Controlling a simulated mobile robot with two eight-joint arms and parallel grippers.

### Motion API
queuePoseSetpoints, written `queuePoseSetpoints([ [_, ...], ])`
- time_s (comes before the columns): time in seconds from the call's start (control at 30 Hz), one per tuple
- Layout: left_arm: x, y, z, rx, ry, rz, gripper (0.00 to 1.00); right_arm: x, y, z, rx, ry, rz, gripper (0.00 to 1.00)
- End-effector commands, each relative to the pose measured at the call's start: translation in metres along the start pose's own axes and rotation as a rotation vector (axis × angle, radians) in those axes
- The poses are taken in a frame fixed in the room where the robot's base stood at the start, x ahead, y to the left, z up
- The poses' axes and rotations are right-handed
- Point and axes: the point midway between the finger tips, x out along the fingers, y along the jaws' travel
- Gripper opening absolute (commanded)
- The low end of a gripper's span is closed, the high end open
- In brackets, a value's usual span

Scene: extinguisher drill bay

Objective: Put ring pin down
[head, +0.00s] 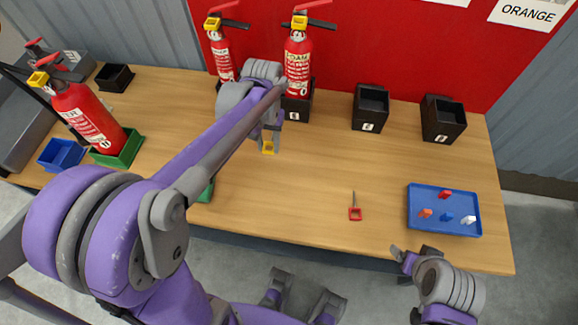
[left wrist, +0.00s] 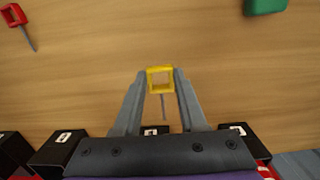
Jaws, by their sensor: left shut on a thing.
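A yellow ring pin (left wrist: 160,70) is between the fingertips of my left gripper (left wrist: 160,84), which is shut on its square ring. Its grey shaft points back between the fingers. In the head view the yellow ring (head: 268,148) shows just below my left gripper (head: 269,140), over the middle of the table. A red ring pin (head: 355,213) lies on the bare wood to the right; it also shows at the upper left of the left wrist view (left wrist: 14,16). My right gripper (head: 415,253) is near the table's front edge, and its opening is unclear.
Extinguishers stand at the back (head: 298,62) and at the left in a green holder (head: 122,153). Black holders (head: 370,108) line the back edge. A blue tray (head: 444,229) with small coloured pieces is at the right.

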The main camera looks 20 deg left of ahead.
Motion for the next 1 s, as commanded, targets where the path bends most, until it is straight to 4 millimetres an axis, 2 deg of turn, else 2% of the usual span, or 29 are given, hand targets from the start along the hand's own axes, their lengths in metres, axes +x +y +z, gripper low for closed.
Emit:
queuePoseSetpoints([
  [0.1,0.025,0.0,-0.002,0.001,0.0,0.0,0.0,0.003,0.0,0.002,0.0,-0.001,0.0,0.82],
  [0.2,0.041,0.001,-0.003,0.001,0.0,0.0,0.0,0.005,0.0,0.003,0.0,-0.002,0.0,0.82],
  [0.37,0.056,0.001,-0.004,0.002,0.0,0.0,0.0,0.006,0.0,0.004,0.0,-0.002,0.0,0.82],
  [0.57,0.084,0.001,-0.006,0.002,0.0,0.0,0.0,0.009,0.0,0.006,0.0,-0.004,0.0,0.82],
  [1.0,0.093,0.001,-0.006,0.002,0.0,0.0,0.0,0.012,0.0,0.008,0.0,-0.005,0.0,0.82],
])
